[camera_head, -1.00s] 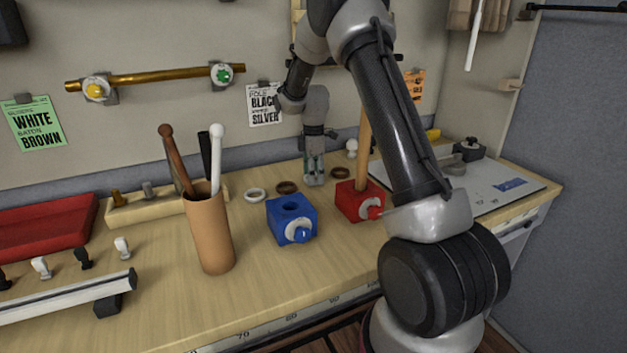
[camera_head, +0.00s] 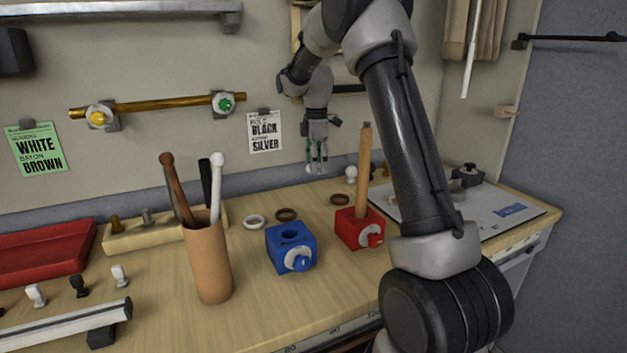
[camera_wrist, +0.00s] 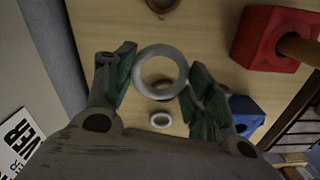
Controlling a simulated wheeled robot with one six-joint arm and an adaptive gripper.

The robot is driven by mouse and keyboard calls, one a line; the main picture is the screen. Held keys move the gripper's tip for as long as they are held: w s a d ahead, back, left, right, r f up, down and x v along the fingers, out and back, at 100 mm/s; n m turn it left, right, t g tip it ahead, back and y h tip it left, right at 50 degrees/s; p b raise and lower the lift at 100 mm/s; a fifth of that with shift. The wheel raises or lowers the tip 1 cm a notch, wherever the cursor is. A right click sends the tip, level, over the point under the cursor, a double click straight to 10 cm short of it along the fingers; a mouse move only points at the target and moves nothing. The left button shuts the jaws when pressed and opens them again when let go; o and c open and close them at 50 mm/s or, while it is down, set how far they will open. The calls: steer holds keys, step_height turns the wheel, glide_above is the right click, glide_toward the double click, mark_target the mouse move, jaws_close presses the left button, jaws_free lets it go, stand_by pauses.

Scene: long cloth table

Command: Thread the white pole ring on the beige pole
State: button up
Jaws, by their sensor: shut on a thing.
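My gripper (camera_head: 316,160) is shut on a white ring (camera_head: 316,170) and holds it above the table near the back. In the wrist view the held white ring (camera_wrist: 139,76) sits between the green-padded fingertips of my gripper (camera_wrist: 160,83). The beige pole (camera_head: 363,170) stands upright in a red block (camera_head: 352,230), to the right of my gripper. In the wrist view, the pole (camera_wrist: 301,48) and red block (camera_wrist: 258,44) are at the upper right, apart from the ring. Another white ring (camera_head: 246,221) lies on the table.
A brown ring (camera_head: 278,214) and a darker ring (camera_head: 340,206) lie on the table. A blue block (camera_head: 288,255) with a hole stands left of the red one. A tan cup (camera_head: 208,265) holds several sticks. A wall stands close behind my gripper.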

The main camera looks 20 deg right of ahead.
steer(key=s+d+r+m, duration=0.1)
steer(key=s+d+r, duration=0.15)
steer(key=r, duration=0.65)
steer(key=s+d+r, duration=0.1)
steer(key=s+r, duration=0.3)
steer(key=r, duration=0.5)
steer(key=shift+m, duration=0.4)
steer(key=s+r, duration=0.2)
steer(key=s, duration=0.2)
steer(key=s+r, duration=0.3)
steer(key=s, duration=0.2)
steer(key=s+r, duration=0.2)
steer(key=s, duration=0.2)
steer(key=shift+s+a+r, duration=0.1)
steer(key=shift+s+r, duration=0.1)
steer(key=shift+s, duration=0.15)
steer(key=shift+f, duration=0.1)
steer(key=shift+f, duration=4.5)
